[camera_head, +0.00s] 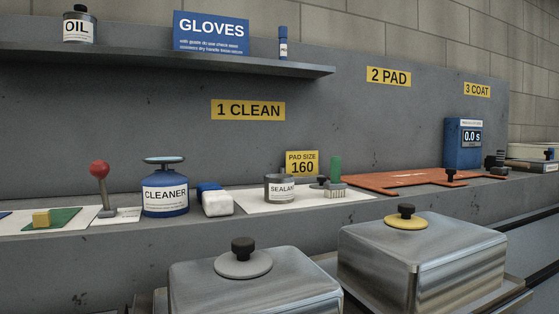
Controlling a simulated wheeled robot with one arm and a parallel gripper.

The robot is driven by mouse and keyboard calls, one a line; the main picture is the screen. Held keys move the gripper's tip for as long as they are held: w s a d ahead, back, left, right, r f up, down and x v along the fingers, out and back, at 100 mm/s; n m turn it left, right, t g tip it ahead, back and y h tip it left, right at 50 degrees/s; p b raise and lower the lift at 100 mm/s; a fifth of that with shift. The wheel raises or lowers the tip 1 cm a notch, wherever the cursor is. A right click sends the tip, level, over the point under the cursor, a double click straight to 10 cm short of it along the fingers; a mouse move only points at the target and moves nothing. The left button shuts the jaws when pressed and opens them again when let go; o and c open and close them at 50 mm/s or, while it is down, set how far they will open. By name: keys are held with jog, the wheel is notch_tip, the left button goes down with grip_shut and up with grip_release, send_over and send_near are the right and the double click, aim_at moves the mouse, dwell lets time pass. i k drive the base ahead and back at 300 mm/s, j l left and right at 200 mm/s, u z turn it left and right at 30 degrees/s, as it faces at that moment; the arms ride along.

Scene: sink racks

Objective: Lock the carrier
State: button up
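No part in view is labelled as the carrier, so I cannot tell which thing it is. An orange-red flat plate with cutouts (388,181) lies on the right part of the bench, with a small black knob (450,174) at its front edge. Two shiny metal boxes stand in front of the bench. The left box (255,291) has a grey disc with a black knob (243,247) on top. The right box (420,258) has a yellow disc with a black knob (406,212). A lever with a red ball (99,170) stands at the left. My gripper is not in view.
A blue cleaner can (165,200), white-and-blue block (215,200), sealant tin (280,188) and green-handled brush (335,177) stand on the bench. A blue timer (463,144) reads 0.0 s. A shelf (150,61) overhangs the back left. Dark rails (530,220) run at the right.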

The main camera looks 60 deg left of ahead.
aim_at(99, 169)
jog(key=u, duration=3.05)
